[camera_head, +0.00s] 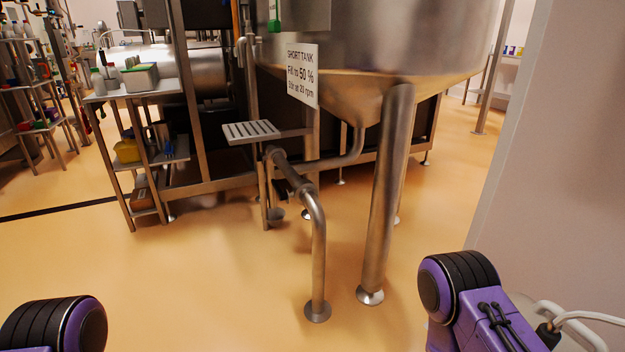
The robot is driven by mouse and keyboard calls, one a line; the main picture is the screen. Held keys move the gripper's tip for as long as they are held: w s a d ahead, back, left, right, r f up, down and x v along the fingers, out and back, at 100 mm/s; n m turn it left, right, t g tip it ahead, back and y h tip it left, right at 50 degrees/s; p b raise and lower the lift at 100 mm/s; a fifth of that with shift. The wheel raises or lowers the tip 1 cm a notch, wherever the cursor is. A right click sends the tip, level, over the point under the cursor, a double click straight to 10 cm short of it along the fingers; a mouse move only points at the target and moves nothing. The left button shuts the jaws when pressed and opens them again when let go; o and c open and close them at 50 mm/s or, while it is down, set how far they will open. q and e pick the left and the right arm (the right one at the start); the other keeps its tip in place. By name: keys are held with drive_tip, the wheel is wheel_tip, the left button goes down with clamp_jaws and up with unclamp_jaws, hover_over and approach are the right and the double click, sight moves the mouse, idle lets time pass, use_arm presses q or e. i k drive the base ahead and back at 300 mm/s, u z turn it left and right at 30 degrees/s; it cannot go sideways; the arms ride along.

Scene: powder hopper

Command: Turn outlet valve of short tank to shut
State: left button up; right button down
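The short tank (400,40) is a big steel vessel with a cone-shaped bottom, standing on steel legs. A white sign (302,76) on its front reads "SHORT TANK, Fill to 50 %", with a smaller line about rpm. An outlet pipe (350,153) curves from under the cone towards the left. It meets a pipe run with a darker valve-like part (288,176), from which a bent pipe (318,250) goes down to the floor. The valve's handle position is too small to tell. Purple and black parts of my arms show at both bottom corners; neither gripper is in view.
A thick tank leg (384,200) stands right of the pipe. A shelf cart (135,94) with containers stands further left. A grey wall (560,160) closes the right side. The front floor (210,280) is clear.

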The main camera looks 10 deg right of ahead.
sight(283, 197)
drive_tip(key=z, duration=0.05)
drive_tip(key=i, duration=0.1)
drive_tip(key=z, duration=0.5)
drive_tip(key=k, duration=1.15)
drive_tip(key=u, duration=0.5)
drive_tip(key=i, duration=0.7)
drive_tip(key=u, duration=0.95)
drive_tip(key=i, duration=0.9)
drive_tip(key=z, duration=0.05)
